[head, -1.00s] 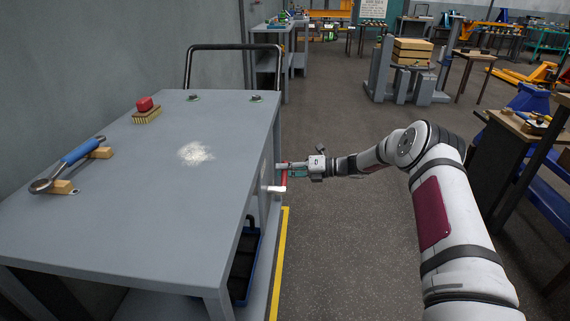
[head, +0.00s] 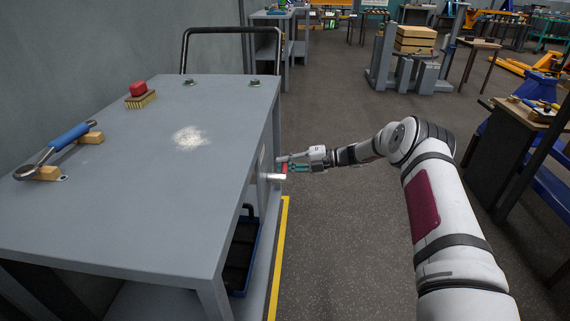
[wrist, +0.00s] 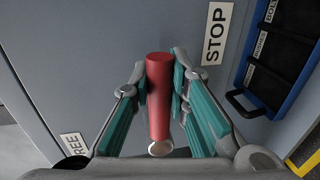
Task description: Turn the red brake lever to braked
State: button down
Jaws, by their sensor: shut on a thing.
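The red brake lever (wrist: 159,95) lies between the two teal-padded fingers of my gripper (wrist: 160,82) in the wrist view, and the fingers are shut on its red grip. Its pale round end faces the camera. A STOP label (wrist: 217,33) is on the grey panel at upper right, and a partly hidden label, probably FREE (wrist: 77,145), is at lower left. In the head view my gripper (head: 292,165) is at the right side of the grey cart (head: 130,210), where only a little red of the lever shows.
On the cart top are a blue-handled wrench (head: 69,137) on wooden blocks, a brush with a red block (head: 139,95) and a white powder patch (head: 189,138). A blue bin (head: 240,258) sits on the lower shelf. Floor right of the yellow edge (head: 279,255) is clear.

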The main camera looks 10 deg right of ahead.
jog(key=shift+f, duration=0.1)
jog(key=c, duration=1.5)
grip_release()
jog(key=shift+d, duration=0.1)
jog(key=v, duration=1.1)
jog(key=shift+s+d, duration=0.15)
jog(key=shift+d, duration=0.2)
